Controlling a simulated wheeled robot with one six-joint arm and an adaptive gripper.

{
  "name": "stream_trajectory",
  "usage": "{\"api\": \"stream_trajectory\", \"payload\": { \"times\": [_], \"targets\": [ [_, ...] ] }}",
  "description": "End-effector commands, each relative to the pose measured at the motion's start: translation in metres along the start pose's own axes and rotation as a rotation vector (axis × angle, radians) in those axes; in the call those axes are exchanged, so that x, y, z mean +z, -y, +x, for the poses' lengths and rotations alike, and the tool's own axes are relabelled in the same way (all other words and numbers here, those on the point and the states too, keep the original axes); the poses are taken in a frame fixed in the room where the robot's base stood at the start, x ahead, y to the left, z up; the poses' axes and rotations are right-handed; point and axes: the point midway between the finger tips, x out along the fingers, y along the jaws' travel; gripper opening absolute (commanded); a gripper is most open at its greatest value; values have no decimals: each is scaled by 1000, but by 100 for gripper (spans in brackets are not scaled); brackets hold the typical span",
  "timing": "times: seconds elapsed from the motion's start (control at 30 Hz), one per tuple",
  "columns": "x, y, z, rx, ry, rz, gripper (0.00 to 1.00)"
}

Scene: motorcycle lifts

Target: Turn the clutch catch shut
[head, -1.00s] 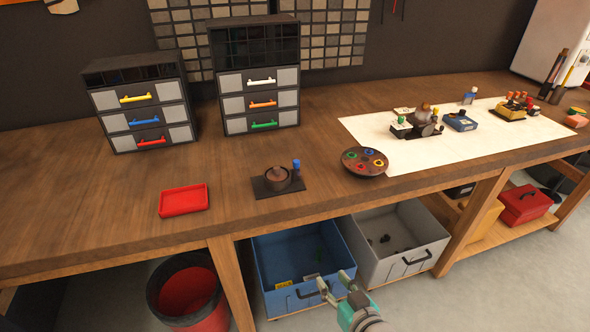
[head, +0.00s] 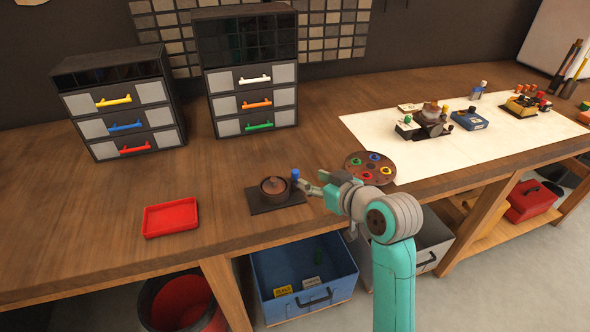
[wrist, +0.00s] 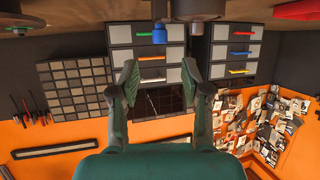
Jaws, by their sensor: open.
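The clutch fixture (head: 273,190) is a round brown drum on a dark base plate near the bench's front edge. Beside the drum, at its right, stands a catch with a blue knob (head: 295,174). My gripper (head: 309,184) is just right of the blue knob in the head view, with its fingers toward it. In the wrist view, which looks inverted, my gripper (wrist: 160,76) is open with nothing between its green fingertips. The blue knob (wrist: 159,34) shows beyond them, centred between the fingers. I cannot tell whether a finger touches it.
A red tray (head: 170,218) lies left of the fixture. A round dish of coloured pieces (head: 369,169) sits close behind my wrist. Two drawer cabinets (head: 254,105) (head: 124,124) stand at the back. The bench between fixture and cabinets is clear. Blue and grey bins sit below.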

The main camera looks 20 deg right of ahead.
Motion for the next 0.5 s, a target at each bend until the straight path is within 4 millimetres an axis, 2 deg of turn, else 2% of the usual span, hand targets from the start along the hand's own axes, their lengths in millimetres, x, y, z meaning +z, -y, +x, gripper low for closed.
{"api": "stream_trajectory", "payload": {
  "times": [0.3,0.5],
  "targets": [
    [0,1,56,-2,0,0,47],
    [0,0,82,0,-1,0,47]
  ]
}}
